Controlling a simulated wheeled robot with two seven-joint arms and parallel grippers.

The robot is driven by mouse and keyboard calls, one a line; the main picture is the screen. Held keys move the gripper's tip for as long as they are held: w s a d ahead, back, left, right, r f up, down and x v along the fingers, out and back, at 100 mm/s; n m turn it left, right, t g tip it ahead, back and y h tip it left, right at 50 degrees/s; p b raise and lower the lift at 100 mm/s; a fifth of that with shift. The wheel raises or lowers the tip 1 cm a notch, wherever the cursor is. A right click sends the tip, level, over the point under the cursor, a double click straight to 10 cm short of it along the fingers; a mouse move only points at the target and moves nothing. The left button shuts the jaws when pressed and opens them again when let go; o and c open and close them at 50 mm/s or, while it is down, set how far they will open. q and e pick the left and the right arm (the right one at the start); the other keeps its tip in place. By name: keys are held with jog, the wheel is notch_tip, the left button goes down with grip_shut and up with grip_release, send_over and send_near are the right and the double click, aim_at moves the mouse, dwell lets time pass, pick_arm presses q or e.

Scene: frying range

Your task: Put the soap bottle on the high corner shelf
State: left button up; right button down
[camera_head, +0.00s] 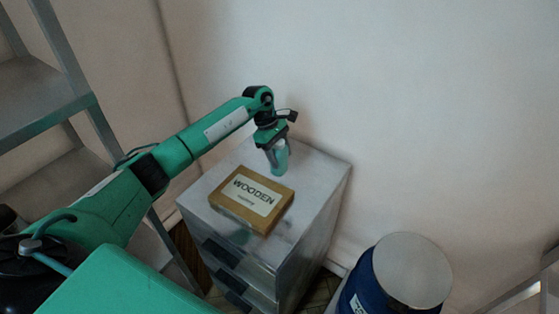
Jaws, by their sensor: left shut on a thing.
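My left gripper (276,145) points down over the back of a metal cabinet, close to the wall. It is shut on a small teal bottle with a pale top, which I take for the soap bottle (280,163). The bottle is upright in the jaws and its upper part is partly hidden by them. I cannot tell whether its base touches the cabinet top or hangs just above it. A grey metal shelf unit (35,98) stands at the left; I cannot tell whether it is the high corner shelf. My right gripper is not in view.
A blue drum (372,283) with a grey lid stands at the lower right. The walls behind are bare.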

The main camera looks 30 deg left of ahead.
aim_at(280, 165)
pick_arm(q)
notch_tip(280, 165, down, 4)
jog(key=shift+r+p, duration=0.1)
jog(key=shift+p, duration=0.7)
jog(key=shift+f, duration=0.3)
jog(key=shift+f+b, duration=0.2)
jog(key=shift+b, duration=0.15)
jog(key=o, duration=1.2)
jog(key=shift+r, duration=0.1)
